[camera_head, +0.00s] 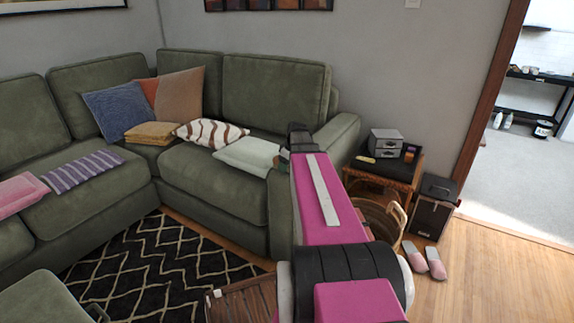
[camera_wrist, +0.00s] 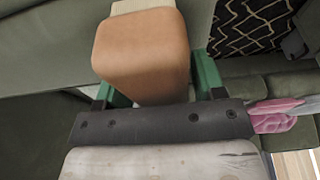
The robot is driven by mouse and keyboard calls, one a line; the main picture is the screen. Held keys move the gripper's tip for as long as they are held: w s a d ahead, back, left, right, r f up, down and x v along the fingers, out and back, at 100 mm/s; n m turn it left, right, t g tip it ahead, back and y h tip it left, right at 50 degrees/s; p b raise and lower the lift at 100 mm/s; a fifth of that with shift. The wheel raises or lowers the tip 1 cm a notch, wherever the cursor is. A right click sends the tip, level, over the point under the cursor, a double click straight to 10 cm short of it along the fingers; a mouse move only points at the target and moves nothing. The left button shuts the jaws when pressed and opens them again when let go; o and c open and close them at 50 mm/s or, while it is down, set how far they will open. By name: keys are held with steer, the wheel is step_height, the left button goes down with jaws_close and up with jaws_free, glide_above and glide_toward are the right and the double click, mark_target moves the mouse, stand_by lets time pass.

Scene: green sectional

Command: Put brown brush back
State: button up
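My gripper (camera_head: 299,138) is in the middle of the head view, at the end of my raised arm, in front of the sofa's right end. Its fingertips are hard to make out there. In the wrist view, the green fingers of my gripper (camera_wrist: 160,88) are on both sides of a blocky orange-brown thing with a pale wooden part, which looks like the brown brush (camera_wrist: 140,45). The gripper appears shut on it. The brush is not clearly visible in the head view.
A green sectional sofa (camera_head: 222,186) with cushions fills the left and middle. A wicker side table (camera_head: 383,175) bears a grey drawer box (camera_head: 385,143). A basket (camera_head: 380,220), black box (camera_head: 433,207) and pink slippers (camera_head: 425,259) stand nearby. Wood floor (camera_head: 500,280) is free at right.

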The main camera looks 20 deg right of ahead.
steer(key=shift+o, duration=0.3)
steer(key=v, duration=1.2)
steer(key=shift+w+r, duration=0.1)
steer(key=shift+r, duration=0.1)
